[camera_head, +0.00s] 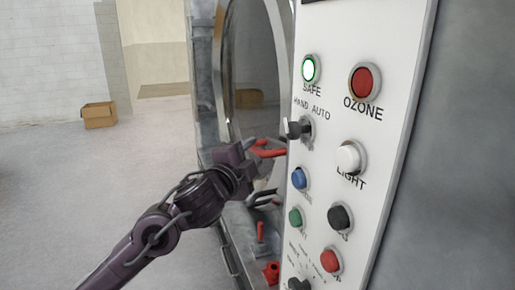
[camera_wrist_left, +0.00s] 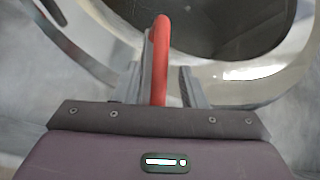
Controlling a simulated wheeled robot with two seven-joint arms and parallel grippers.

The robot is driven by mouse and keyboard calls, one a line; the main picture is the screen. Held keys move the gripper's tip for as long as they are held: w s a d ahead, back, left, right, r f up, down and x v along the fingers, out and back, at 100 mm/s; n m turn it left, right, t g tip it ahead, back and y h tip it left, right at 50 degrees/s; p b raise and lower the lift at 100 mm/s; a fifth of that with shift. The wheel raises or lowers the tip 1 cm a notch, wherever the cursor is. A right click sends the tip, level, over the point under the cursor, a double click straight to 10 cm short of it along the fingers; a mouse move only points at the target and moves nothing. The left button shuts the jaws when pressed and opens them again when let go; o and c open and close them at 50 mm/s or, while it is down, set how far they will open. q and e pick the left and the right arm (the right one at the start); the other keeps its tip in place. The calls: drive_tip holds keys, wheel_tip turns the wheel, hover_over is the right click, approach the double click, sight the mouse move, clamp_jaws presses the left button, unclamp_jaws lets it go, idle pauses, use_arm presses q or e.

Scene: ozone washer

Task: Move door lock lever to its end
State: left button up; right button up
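The door lock lever is a red handle (camera_head: 268,153) beside the round door, left of the control panel in the head view. In the left wrist view the red lever (camera_wrist_left: 160,60) stands upright in the picture, between the two fingers. My left gripper (camera_head: 255,158) is at the lever in the head view, and its body hides part of the scene there. In the left wrist view my left gripper (camera_wrist_left: 167,88) is open, with a finger on each side of the lever and a gap at the right finger. I cannot tell whether the left finger touches it. My right gripper is not in view.
The white control panel (camera_head: 325,130) with buttons and a switch stands close to the right of my gripper. The round door (camera_head: 250,60) is behind it. Other red handles (camera_head: 271,271) show lower down. A cardboard box (camera_head: 99,115) lies on open floor at the left.

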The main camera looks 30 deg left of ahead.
use_arm(q)
drive_tip(key=shift+w, duration=1.4)
drive_tip(key=shift+d, duration=0.1)
clamp_jaws()
